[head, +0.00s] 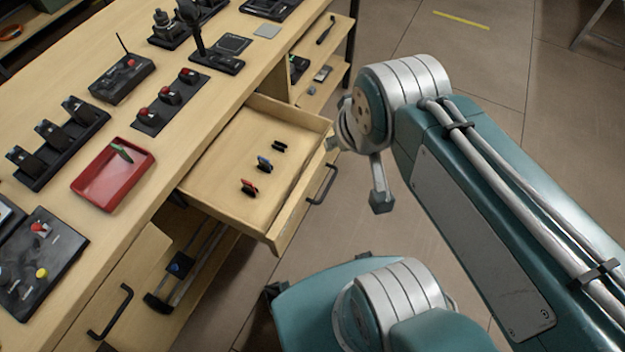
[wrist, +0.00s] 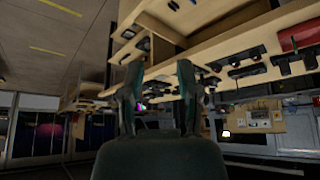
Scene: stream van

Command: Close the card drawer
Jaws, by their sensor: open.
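The card drawer (head: 222,190) is a light wooden drawer standing pulled out from under the workbench top in the head view. Several small cards, including a red one (head: 249,188) and a blue one (head: 264,163), stand inside it. Its front panel bears a dark bar handle (head: 322,184). My gripper (wrist: 158,75) is open, its two fingers spread in the wrist view with nothing visible held between them. In the head view it is by the drawer's far front corner, partly hidden by my arm; I cannot tell whether it touches the drawer.
The bench top carries a red tray (head: 113,174), a black radio-like box (head: 122,78) and several control panels. Open shelves (head: 318,75) with small items lie beyond the drawer. A lower cabinet front with a handle (head: 111,311) is nearer.

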